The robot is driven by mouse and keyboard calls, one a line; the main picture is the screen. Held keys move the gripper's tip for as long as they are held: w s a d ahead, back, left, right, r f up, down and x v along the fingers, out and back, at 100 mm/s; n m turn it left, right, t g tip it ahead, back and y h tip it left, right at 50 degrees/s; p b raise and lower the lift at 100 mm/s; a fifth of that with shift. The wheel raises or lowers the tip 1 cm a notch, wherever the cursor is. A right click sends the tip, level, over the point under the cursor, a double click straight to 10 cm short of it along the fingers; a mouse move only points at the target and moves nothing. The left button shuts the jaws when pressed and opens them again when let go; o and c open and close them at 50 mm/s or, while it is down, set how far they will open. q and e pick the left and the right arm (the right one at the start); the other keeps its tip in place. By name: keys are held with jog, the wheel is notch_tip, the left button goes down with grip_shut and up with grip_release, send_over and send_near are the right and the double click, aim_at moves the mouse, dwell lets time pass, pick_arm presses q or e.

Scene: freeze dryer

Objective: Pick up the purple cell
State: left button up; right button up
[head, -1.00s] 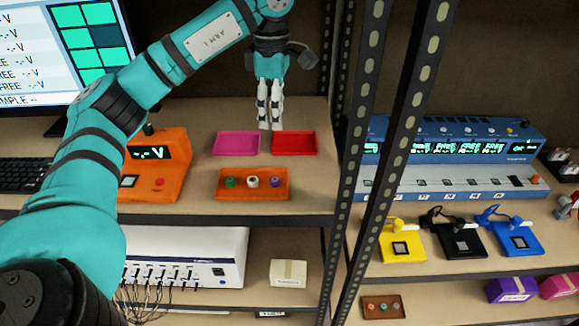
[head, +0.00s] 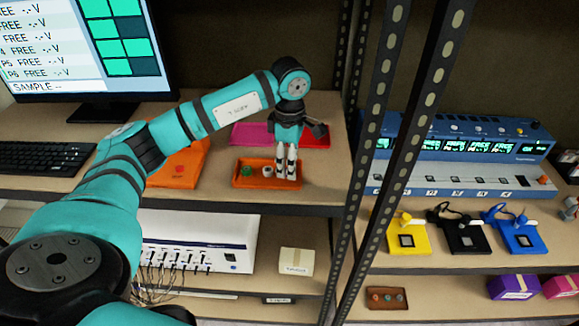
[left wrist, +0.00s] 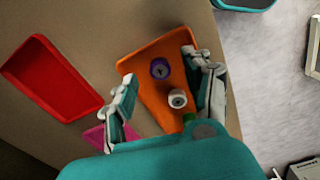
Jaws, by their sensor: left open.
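The purple cell (left wrist: 160,69) stands in the orange tray (left wrist: 136,66) in the left wrist view, between and a little beyond my left gripper's spread fingers. The white cell (left wrist: 177,99) and the partly hidden green cell (left wrist: 188,117) stand in line with it. My left gripper (left wrist: 160,88) is open and empty. In the head view my left gripper (head: 285,179) points down over the right end of the orange tray (head: 238,182) and hides the purple cell. The green cell (head: 247,171) and the white cell (head: 267,171) show left of the fingers. My right gripper is not in view.
A red tray (head: 318,141) and a pink tray (head: 245,134) lie behind the orange tray. The metal rack post (head: 362,160) stands close on the right.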

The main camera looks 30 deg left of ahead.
pick_arm(q)
notch_tip(320, 180, down, 2)
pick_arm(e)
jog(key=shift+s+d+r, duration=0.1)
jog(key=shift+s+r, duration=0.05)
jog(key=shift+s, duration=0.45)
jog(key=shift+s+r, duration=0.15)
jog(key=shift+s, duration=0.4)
pick_arm(q)
jog(key=c, duration=1)
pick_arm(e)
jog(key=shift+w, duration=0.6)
